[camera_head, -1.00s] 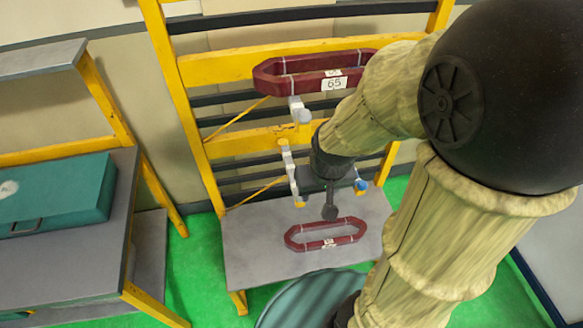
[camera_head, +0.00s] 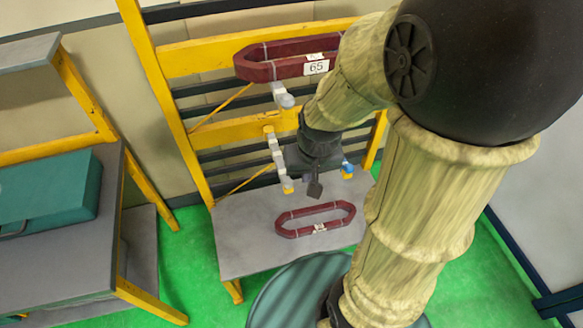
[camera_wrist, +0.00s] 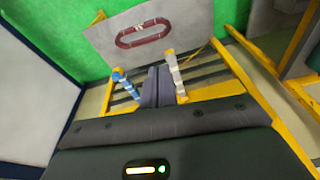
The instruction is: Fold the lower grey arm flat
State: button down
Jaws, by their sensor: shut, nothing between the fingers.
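The lower grey arm (camera_head: 279,163) is a jointed pale grey piece with a yellow tip, sticking out from the yellow rack's lower bar in the head view. It also shows in the wrist view (camera_wrist: 177,78), just right of my fingers. My gripper (camera_head: 315,190) is shut and empty, to the right of this arm. In the wrist view its dark fingers (camera_wrist: 158,88) lie between the grey arm and a blue arm (camera_wrist: 125,84). I cannot tell whether they touch the grey arm. The arm looks extended outward rather than flat.
An upper grey arm (camera_head: 283,96) is under a dark red coil marked 65 (camera_head: 270,71). Another red coil (camera_head: 281,224) lies on the grey shelf (camera_head: 240,255) below my gripper. A teal case (camera_head: 50,195) sits on a bench at left. Green floor is partly open.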

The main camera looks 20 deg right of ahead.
jog(key=w+d+f+m+y+b, duration=0.7)
jog(key=w+d+f+m, duration=0.4)
jog(key=m, duration=0.8)
jog(key=d+f+b, duration=0.1)
jog(key=d, duration=0.1)
jog(key=shift+d+f+g+y+b, duration=0.25)
jog(key=shift+d+g+y+b, duration=0.05)
jog(key=shift+d+y+b, duration=0.1)
jog(key=shift+a+f, duration=0.1)
jog(key=a+r+p+x, duration=0.1)
jog(key=p+x, duration=0.1)
jog(key=x, duration=1.1)
jog(key=shift+w+a+r+p, duration=0.2)
jog(key=shift+a+r+p, duration=0.1)
jog(key=shift+a+p, duration=0.1)
